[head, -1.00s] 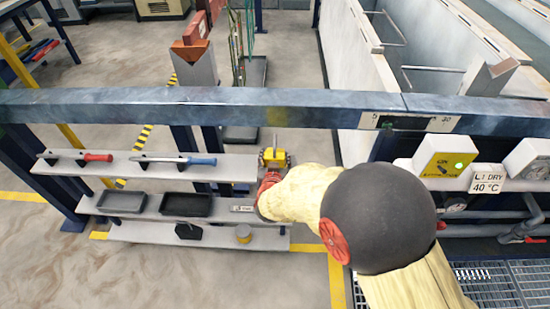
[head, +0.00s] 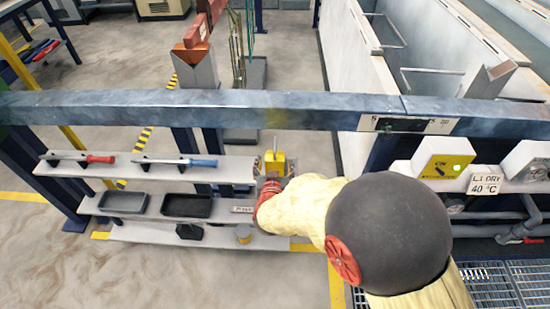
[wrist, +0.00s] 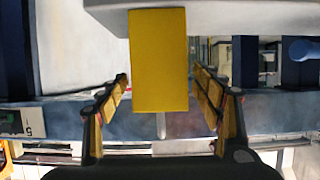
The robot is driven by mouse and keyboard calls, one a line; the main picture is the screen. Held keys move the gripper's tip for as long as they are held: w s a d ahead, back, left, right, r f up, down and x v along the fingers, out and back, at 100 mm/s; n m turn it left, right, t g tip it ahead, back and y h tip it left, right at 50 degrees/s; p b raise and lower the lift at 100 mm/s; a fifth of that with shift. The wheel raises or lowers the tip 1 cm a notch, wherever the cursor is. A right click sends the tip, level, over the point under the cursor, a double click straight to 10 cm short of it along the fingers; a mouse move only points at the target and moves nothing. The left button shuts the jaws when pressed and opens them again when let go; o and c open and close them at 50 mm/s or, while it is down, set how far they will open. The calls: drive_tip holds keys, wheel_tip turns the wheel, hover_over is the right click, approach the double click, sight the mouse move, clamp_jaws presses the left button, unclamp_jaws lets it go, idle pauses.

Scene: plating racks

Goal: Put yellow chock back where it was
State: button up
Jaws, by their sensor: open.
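The yellow chock (head: 274,160) is at the right end of the upper shelf in the head view, with a thin upright rod above it. In the wrist view the chock (wrist: 158,60) is a yellow block in the middle, between the two fingers of my gripper (wrist: 160,82). The gripper is open, with a gap visible on each side of the block. A short grey pin shows at the block's lower edge. In the head view my gripper (head: 272,178) is close against the chock and partly hidden by my arm. I cannot tell what the chock rests on.
The upper shelf (head: 228,170) holds a red-handled tool (head: 98,159) and a blue-handled tool (head: 200,162). Black trays (head: 186,206) stand on the shelf below. Control boxes (head: 447,158) are on the right.

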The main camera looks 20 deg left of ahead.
drive_tip(key=p+v, duration=0.2)
drive_tip(key=v, duration=0.6)
drive_tip(key=d+r+g+y, duration=0.2)
drive_tip(key=d+r+g, duration=0.2)
drive_tip(key=d+r, duration=1.05)
drive_tip(key=s+d+r+m+g+h, duration=0.1)
drive_tip(key=s+d+r+h, duration=0.1)
drive_tip(key=s+d, duration=0.7)
drive_tip(key=s+d+r+m+g+h, duration=0.1)
drive_tip(key=s+d+r+g+h, duration=0.1)
drive_tip(key=s+d, duration=0.8)
drive_tip(key=shift+s+d+r+m+h, duration=0.25)
drive_tip(key=shift+d+r+h, duration=0.2)
drive_tip(key=shift+r, duration=0.25)
drive_tip(key=shift+a, duration=0.1)
